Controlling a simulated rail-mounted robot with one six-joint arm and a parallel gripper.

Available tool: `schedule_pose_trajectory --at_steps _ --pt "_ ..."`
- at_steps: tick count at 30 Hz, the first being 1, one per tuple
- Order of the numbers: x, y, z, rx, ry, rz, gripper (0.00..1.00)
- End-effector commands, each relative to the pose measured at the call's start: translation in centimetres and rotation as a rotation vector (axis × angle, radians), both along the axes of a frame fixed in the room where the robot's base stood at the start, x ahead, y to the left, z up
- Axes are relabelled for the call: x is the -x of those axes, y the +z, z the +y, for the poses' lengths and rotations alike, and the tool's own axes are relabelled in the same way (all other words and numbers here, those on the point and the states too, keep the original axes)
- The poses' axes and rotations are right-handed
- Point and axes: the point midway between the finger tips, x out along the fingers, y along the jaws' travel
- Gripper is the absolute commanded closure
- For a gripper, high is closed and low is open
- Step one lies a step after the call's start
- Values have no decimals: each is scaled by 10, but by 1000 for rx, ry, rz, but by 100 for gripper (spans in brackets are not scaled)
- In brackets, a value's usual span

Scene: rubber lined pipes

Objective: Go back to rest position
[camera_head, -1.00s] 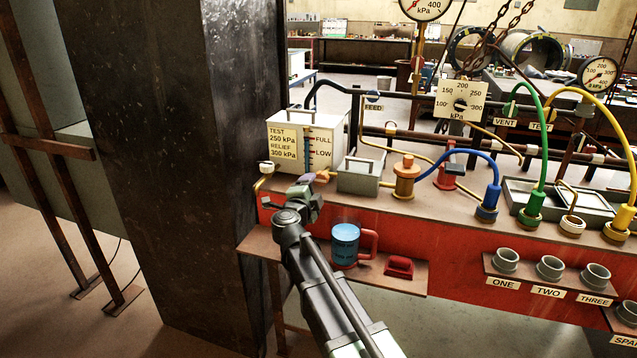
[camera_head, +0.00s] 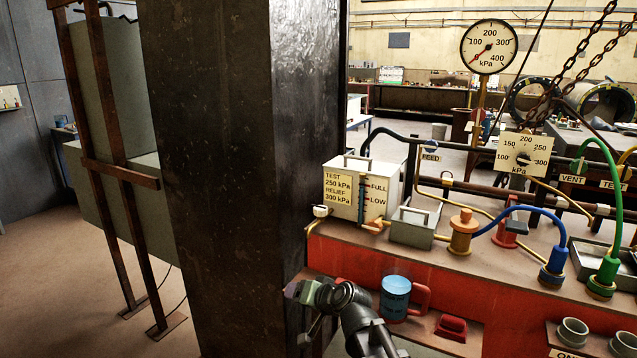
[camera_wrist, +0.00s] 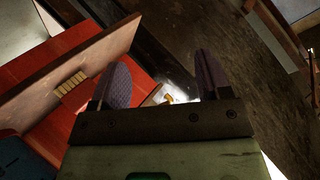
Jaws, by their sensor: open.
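My gripper (camera_head: 292,289) is at the lower middle of the head view, in front of the dark steel column (camera_head: 230,150) and left of the blue mug (camera_head: 395,298). In the wrist view my gripper (camera_wrist: 163,75) shows two dark pads spread apart with nothing between them. The gripper is open and empty. My arm is folded low at the bottom of the head view, and part of it is cut off by the frame edge.
The red bench holds a white test tank (camera_head: 345,185), an orange valve (camera_head: 462,232) and blue and green hoses. A low shelf beside my arm carries the blue mug with a red handle and a red block (camera_head: 450,327). Open floor lies at the left.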

Motion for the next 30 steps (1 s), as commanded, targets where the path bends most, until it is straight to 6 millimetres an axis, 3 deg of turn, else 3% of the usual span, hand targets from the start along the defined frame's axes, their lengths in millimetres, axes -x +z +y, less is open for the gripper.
schedule_pose_trajectory --at_steps 1,3,6,12,13,15,21,25,30 --pt "33 -24 -18 125 69 115 29" --pt "72 -53 -48 296 136 286 29" --pt "120 -76 -94 486 165 499 29" --pt "196 -87 -187 735 77 777 29" --pt "199 -87 -203 714 40 788 29" --pt "192 -39 -197 715 52 783 29" --pt "191 24 -196 715 54 779 29" --pt "191 46 -196 715 55 779 29" --pt "191 42 -196 714 55 778 29"
